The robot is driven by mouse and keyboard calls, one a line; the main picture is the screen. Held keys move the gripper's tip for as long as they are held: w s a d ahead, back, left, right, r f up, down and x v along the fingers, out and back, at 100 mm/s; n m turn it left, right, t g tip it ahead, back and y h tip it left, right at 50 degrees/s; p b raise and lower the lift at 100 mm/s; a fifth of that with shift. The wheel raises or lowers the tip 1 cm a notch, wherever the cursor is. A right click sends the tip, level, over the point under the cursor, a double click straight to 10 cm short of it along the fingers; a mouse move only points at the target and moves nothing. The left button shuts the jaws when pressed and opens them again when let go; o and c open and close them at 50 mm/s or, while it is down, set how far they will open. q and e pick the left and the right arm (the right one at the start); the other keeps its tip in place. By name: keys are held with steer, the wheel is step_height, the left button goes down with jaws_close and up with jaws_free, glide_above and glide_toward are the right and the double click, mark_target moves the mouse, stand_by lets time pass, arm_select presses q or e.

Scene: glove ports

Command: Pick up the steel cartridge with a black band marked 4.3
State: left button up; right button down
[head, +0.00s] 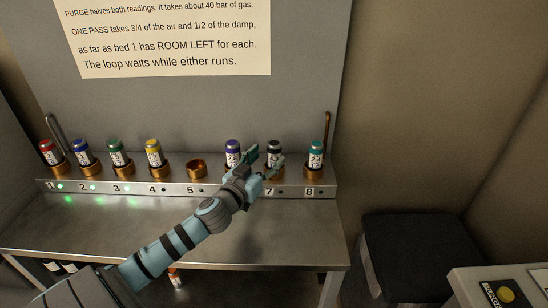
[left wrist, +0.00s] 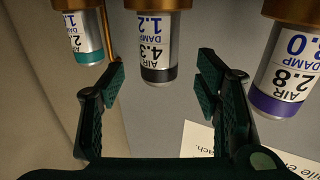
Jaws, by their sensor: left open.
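The steel cartridge with a black band (head: 275,147) stands upright in the copper socket at number 7 on the bench rack. In the left wrist view the same cartridge (left wrist: 156,52) appears upside down, and its label reads AIR 4.3, DAMP 1.2. My left gripper (head: 262,162) is open in front of it. In the left wrist view the open fingers (left wrist: 162,82) lie to either side of the cartridge's banded end, with gaps on both sides. I see no contact. The gripper partly hides socket 7 in the head view. My right gripper is not in view.
A purple-banded cartridge (head: 232,150) at 6 and a teal-banded one (head: 316,152) at 8 flank it closely. Socket 5 (head: 196,168) is empty. Several other cartridges stand at left. A curved pipe (head: 326,130) rises behind 8. The bench top (head: 90,232) is mostly clear.

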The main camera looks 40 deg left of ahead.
mark_target(271, 158)
arm_select(q)
steer(key=w, duration=0.1)
steer(key=w+p, duration=0.1)
steer(key=w, duration=0.1)
steer(key=w+f, duration=0.1)
steer(key=w, duration=0.1)
steer(key=shift+a, duration=0.35)
steer(key=shift+w+p, duration=0.15)
steer(key=shift+p, duration=0.15)
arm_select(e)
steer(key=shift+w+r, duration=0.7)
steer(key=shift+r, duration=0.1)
arm_select(q)
steer(key=shift+f, duration=0.1)
jaws_close()
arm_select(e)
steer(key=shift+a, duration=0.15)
